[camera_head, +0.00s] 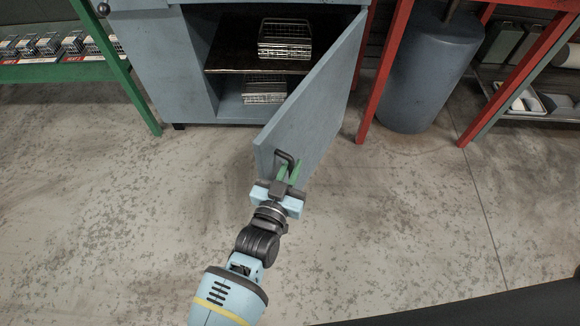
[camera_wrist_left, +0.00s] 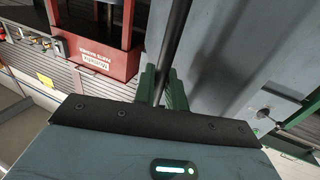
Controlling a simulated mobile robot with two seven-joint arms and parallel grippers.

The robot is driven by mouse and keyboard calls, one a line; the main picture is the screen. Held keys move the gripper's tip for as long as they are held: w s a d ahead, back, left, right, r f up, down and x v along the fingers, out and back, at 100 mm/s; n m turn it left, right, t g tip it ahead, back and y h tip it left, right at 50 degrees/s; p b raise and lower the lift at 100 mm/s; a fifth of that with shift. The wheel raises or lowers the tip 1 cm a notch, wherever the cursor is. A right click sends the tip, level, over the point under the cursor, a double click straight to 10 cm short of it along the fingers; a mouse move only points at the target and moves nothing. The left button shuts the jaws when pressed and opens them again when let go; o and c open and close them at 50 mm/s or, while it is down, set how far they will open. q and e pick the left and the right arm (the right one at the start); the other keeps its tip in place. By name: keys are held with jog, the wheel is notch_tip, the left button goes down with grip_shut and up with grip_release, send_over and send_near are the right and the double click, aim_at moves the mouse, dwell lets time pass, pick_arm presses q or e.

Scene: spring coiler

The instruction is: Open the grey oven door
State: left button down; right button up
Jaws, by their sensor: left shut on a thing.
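The grey oven door (camera_head: 318,98) stands swung wide open, hinged at the right side of the grey cabinet (camera_head: 165,60). Its free edge points toward me. A dark bar handle (camera_head: 285,158) is on the door near that free edge. My left gripper (camera_head: 288,174), with green fingers, is shut on the handle. In the left wrist view the dark handle bar (camera_wrist_left: 178,45) runs between the green fingers (camera_wrist_left: 162,88), and the grey door panel (camera_wrist_left: 225,60) is to the right. My right gripper is not in view.
Wire baskets (camera_head: 285,38) sit on the shelves inside the open cabinet. A green rack (camera_head: 130,75) stands at the left. A red frame (camera_head: 385,75) and a grey-blue cylinder (camera_head: 428,75) stand at the right, near the door. The concrete floor (camera_head: 120,210) around my arm is clear.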

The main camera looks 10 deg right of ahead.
pick_arm(q)
jog(key=shift+f, duration=0.1)
jog(key=c, duration=1.8)
grip_release()
jog(key=shift+s+a, duration=0.1)
jog(key=shift+s, duration=0.1)
jog(key=p+v, duration=0.2)
jog(key=v, duration=0.5)
jog(key=shift+s, duration=0.2)
